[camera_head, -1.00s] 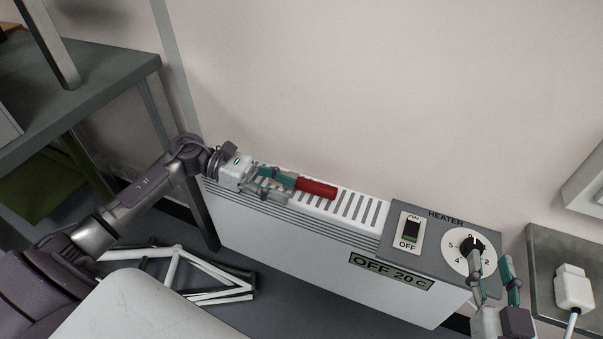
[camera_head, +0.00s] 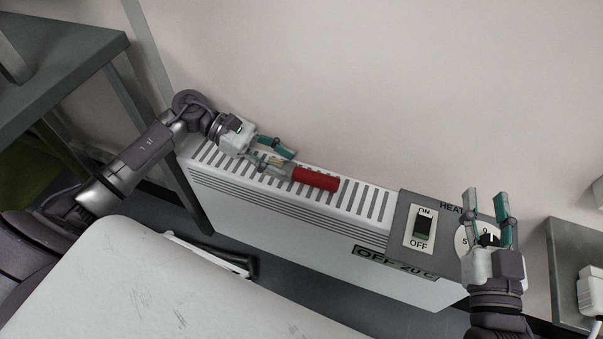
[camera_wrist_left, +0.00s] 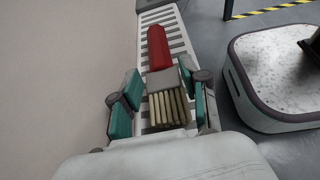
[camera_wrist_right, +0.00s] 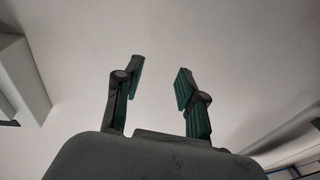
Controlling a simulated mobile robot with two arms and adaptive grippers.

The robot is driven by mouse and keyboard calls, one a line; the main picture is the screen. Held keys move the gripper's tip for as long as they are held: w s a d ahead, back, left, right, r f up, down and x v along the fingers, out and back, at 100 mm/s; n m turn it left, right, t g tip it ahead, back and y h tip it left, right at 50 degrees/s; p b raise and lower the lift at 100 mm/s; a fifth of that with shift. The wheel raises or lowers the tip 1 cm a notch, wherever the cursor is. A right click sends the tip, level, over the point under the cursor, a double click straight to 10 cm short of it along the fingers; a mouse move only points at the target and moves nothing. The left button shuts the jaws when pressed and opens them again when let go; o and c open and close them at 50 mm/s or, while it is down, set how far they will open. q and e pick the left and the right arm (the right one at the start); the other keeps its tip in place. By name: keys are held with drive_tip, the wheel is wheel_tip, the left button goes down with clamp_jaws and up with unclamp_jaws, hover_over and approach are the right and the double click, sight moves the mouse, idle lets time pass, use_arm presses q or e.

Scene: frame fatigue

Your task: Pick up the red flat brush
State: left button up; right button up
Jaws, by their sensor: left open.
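The red flat brush (camera_head: 314,179) lies on the slatted top of the white heater. Its red handle points right, away from my left gripper. In the left wrist view its red handle (camera_wrist_left: 158,48), grey ferrule and pale bristles (camera_wrist_left: 168,108) show. My left gripper (camera_head: 288,163) is open, with its teal fingers on either side of the bristle and ferrule end and gaps visible beside the brush. My right gripper (camera_head: 488,193) is open and empty, raised in front of the heater's dial; its spread fingers also show in the right wrist view (camera_wrist_right: 158,85).
The white heater (camera_head: 300,218) stands along the wall, with a grey control panel (camera_head: 408,232) carrying an on/off switch (camera_head: 423,222) at its right. A grey table (camera_head: 60,60) is at the left. A socket panel with a white plug (camera_head: 590,290) is at the right.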

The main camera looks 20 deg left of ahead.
sight(294, 169)
use_arm(q)
drive_tip(key=x, duration=0.5)
drive_tip(key=shift+d+f, duration=0.15)
drive_tip(key=shift+d, duration=0.2)
drive_tip(key=c, duration=0.8)
use_arm(e)
wheel_tip(294, 169, up, 2)
drive_tip(key=shift+s+a+r+t, duration=0.15)
drive_tip(key=shift+t, duration=0.65)
